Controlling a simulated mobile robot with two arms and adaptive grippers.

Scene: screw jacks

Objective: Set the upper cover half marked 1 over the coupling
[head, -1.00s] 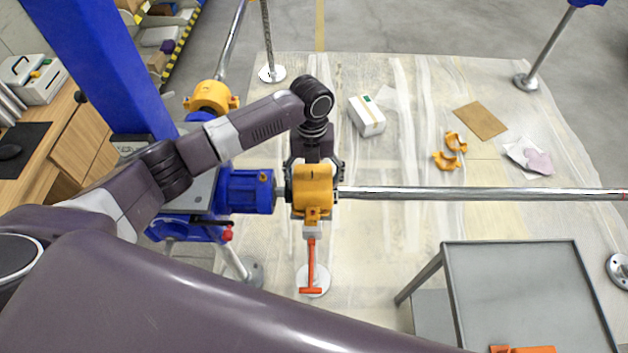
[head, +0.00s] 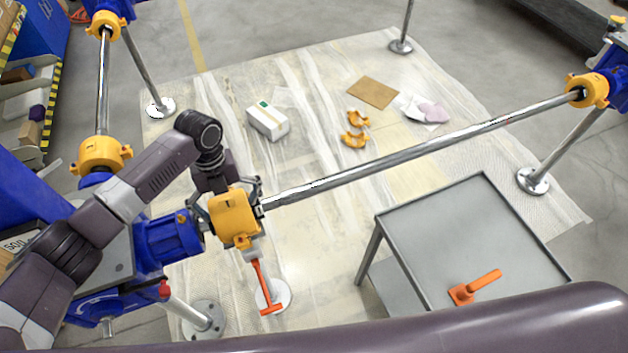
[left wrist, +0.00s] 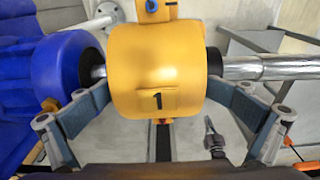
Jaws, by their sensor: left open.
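The yellow upper cover half (head: 233,216) sits around the coupling between the blue gearbox (head: 168,240) and the long steel shaft (head: 400,155). In the left wrist view the cover half (left wrist: 150,60) shows a black 1 facing me. The coupling itself is hidden inside the yellow housing. My left gripper (head: 228,192) is at the cover; in the left wrist view its fingers (left wrist: 160,112) are spread wide on either side of it, and I see no clear contact. My right gripper is not in view.
A grey cart (head: 470,235) at the right carries another orange tool (head: 473,287). On the floor sheet lie a white box (head: 268,120), yellow half rings (head: 355,140) and brown cardboard (head: 373,92). Another yellow cover (head: 100,155) and shaft (head: 103,85) stand at the left.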

